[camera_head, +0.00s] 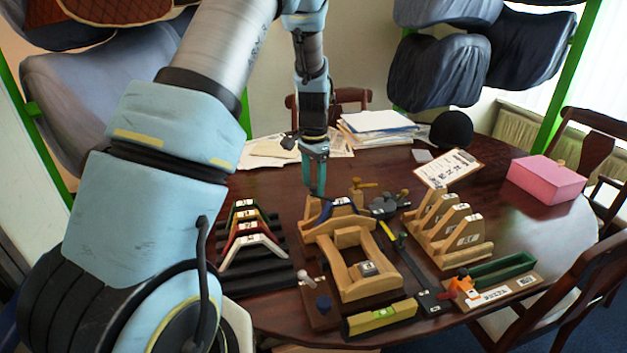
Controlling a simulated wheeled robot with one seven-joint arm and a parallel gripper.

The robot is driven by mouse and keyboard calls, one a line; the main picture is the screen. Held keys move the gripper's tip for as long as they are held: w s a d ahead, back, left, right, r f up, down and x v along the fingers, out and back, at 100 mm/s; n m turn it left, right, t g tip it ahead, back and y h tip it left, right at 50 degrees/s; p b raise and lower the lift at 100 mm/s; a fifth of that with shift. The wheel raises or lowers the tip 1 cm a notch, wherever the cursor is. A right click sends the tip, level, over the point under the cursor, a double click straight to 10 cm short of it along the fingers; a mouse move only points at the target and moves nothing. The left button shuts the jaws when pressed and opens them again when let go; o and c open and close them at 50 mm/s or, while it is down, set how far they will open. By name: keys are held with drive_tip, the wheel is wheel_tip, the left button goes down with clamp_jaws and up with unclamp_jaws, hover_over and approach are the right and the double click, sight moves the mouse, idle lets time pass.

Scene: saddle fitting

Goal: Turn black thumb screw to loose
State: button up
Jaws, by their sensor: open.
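My gripper (315,191) points straight down over the back of a wooden saddle frame (353,272) at the table's middle. Its teal fingers are open, with nothing seen between them. A blue arched piece (334,208) sits across the back of the frame, just below the fingertips. I cannot pick out the black thumb screw for certain at this size. A dark round-bodied fixture (383,207) with a small knob stands behind the frame to the right.
Coloured arched pieces (254,243) sit on a black rack at left. Upright wooden forms (462,240) stand at right. A yellow-green level (381,316) and an orange clamp (462,283) are in front. A pink box (545,178) is far right. Bare tabletop lies at right.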

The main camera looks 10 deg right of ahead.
drive_tip(key=shift+c, duration=0.2)
clamp_jaws()
